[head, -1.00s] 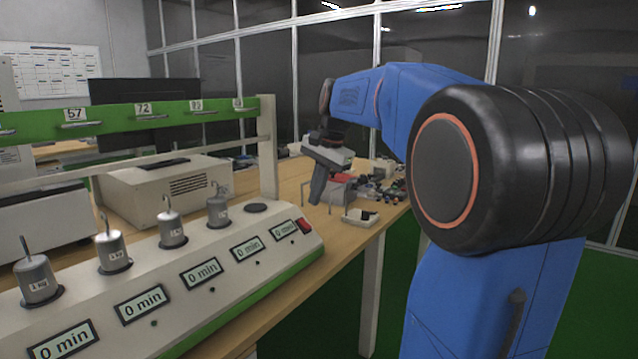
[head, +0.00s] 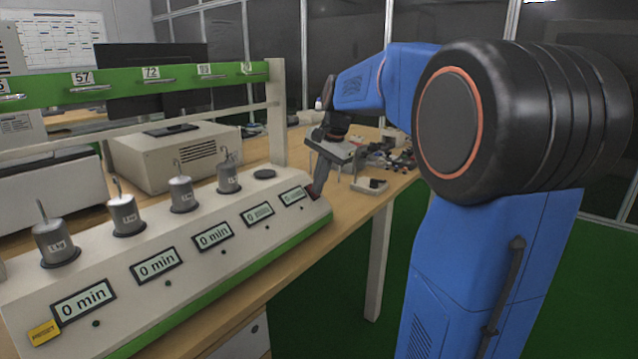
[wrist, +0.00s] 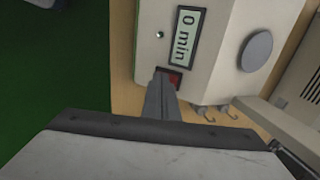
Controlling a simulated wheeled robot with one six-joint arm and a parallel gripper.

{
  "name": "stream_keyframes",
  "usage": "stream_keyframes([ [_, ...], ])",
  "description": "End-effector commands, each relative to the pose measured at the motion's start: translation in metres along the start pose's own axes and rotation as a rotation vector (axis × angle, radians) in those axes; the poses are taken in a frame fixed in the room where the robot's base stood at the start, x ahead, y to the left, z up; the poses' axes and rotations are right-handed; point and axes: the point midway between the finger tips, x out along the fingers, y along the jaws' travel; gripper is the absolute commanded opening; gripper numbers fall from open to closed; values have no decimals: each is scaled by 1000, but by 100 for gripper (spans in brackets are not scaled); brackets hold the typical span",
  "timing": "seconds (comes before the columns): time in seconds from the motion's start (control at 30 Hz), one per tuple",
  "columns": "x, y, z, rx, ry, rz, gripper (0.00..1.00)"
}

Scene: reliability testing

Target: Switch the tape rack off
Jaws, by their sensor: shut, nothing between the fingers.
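In the wrist view the red switch (wrist: 175,78) shows just beside the fingertips, partly hidden. My gripper (head: 317,190) is shut and empty, pointing down at the switch. In the wrist view the closed fingertips (wrist: 161,74) overlap the switch's edge; I cannot tell whether they touch it.
The rack stands on a wooden table (head: 250,318). A beige box-shaped device (head: 165,155) sits behind it. A yellow label (head: 43,333) is at the rack's left end.

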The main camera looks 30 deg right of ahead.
Motion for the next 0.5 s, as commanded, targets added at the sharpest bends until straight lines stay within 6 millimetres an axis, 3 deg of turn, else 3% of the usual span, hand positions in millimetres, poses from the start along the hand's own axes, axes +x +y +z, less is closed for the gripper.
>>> stream_keyframes([
  [0.23, 11, 7, 0, 4, -1, -107, 0],
  [0.5, 18, 12, 0, 2, -6, -104, 0],
])
